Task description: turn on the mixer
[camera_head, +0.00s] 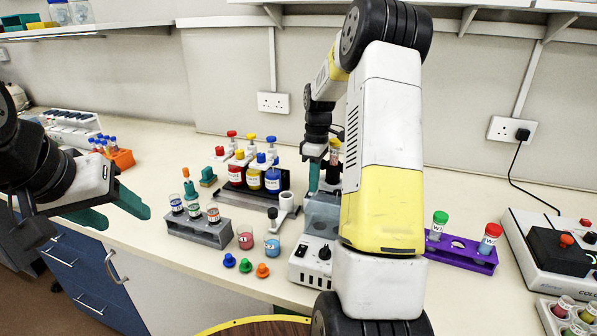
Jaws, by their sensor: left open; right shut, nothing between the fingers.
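A white box with a black rocker switch and a dark knob on its front, which looks like the mixer (304,266), stands on the bench at the centre. My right arm hides its right side. My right gripper (314,182), with teal fingers, is shut and empty behind the mixer, partly covered by my own arm. I cannot tell whether it touches anything there. My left gripper (118,210) is open and empty at the left, over the front edge of the bench, well away from the mixer.
A grey rack (207,233) with small vials, loose coloured caps (245,265) and two small jars (272,246) stand left of the mixer. A purple rack (462,256) and a white device with a red button (550,240) are right.

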